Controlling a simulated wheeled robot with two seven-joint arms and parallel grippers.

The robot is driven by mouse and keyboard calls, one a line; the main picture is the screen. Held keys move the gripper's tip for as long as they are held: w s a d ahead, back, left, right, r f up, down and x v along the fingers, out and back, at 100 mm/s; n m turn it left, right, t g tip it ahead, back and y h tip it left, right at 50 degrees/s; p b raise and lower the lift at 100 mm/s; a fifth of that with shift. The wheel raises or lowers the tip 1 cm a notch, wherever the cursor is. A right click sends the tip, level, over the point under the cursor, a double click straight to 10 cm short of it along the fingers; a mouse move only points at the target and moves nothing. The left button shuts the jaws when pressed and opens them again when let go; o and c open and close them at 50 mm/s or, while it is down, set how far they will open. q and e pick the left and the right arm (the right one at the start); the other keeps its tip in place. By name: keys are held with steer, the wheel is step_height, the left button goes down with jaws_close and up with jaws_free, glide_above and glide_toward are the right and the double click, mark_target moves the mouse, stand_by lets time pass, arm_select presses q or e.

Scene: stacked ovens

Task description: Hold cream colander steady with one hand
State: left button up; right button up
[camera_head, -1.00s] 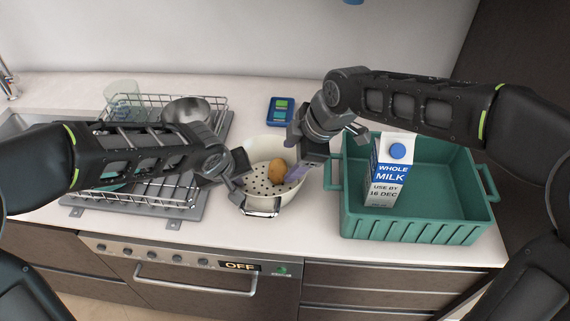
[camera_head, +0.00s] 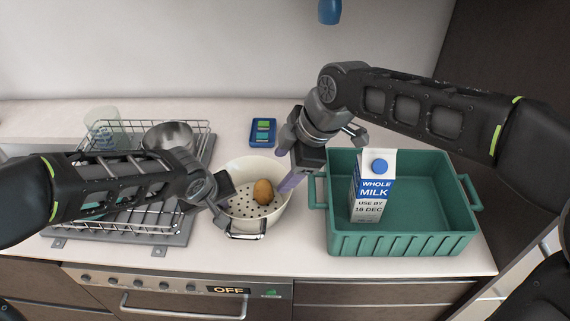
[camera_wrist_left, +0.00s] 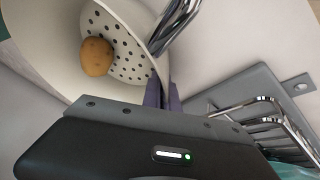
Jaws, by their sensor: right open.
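The cream colander (camera_head: 242,209) stands upright on the counter, with a brown potato (camera_head: 263,192) inside. It also shows in the left wrist view (camera_wrist_left: 135,62), with the potato (camera_wrist_left: 97,56) against its perforated bottom. My left gripper (camera_head: 226,196) is at the colander's left rim. In the left wrist view its purple fingers (camera_wrist_left: 163,94) are close together with the colander's wall between them.
A green crate (camera_head: 405,243) with a milk carton (camera_head: 370,190) stands close on the right. A wire dish rack (camera_head: 165,215) with a metal bowl (camera_head: 168,136) is on the left. A blue scale-like device (camera_head: 262,132) lies behind the colander. The counter's front edge is near.

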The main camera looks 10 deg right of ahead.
arm_select(q)
steer(key=o, duration=0.5)
steer(key=v, duration=1.2)
stand_by(0.3)
